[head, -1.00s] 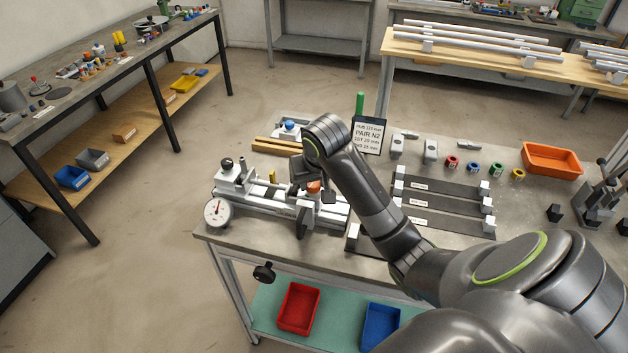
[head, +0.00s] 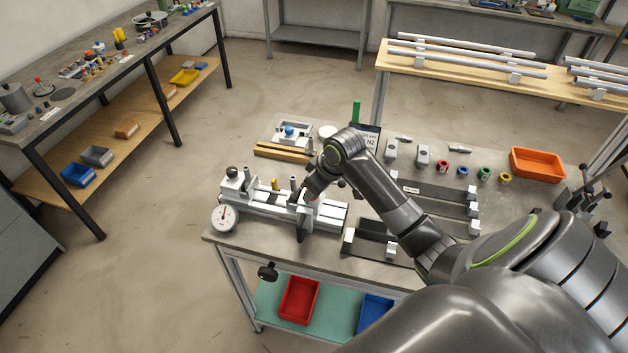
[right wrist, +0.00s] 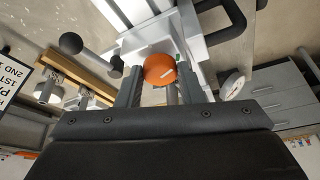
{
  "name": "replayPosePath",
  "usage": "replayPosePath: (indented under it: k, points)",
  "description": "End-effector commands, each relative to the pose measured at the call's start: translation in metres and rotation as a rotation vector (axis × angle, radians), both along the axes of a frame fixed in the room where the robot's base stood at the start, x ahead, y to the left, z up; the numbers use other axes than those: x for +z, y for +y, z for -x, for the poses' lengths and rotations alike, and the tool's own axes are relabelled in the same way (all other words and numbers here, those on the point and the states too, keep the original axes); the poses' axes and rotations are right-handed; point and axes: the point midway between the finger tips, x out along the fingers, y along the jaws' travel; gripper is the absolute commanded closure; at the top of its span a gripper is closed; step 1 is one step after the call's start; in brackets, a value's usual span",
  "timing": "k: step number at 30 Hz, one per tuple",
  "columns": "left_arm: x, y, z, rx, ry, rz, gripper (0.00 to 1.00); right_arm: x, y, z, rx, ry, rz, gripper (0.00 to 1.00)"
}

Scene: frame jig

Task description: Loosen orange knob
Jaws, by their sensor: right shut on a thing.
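The orange knob (right wrist: 160,69) sits on the light metal clamping jig (head: 235,190) at the near left of the bench. In the right wrist view it is round, with a white mark, and lies between the two dark fingers. My right gripper (head: 309,194) is shut on the orange knob, its fingers on either side of it. In the head view the gripper and wrist hide nearly all of the knob. My left gripper is not in view.
A dial gauge (head: 225,218) stands at the jig's left end. Wooden strips (head: 282,153) lie behind the jig. Dark plates with white end blocks (head: 447,207) lie to its right. An orange bin (head: 537,163) stands at the back right.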

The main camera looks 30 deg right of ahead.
Motion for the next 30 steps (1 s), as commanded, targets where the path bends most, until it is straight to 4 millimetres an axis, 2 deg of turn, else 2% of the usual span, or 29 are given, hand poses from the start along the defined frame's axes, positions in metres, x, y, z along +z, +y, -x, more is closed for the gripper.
replayPosePath:
  k: [3,12,30]
  points:
    - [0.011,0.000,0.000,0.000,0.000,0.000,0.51,0.003,-0.002,0.000,0.110,0.003,0.000,0.89]
    - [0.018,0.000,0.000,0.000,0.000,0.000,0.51,0.001,-0.004,-0.002,0.395,0.001,-0.001,0.89]
    - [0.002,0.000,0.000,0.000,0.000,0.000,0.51,-0.002,-0.006,-0.006,0.914,0.000,0.000,0.89]
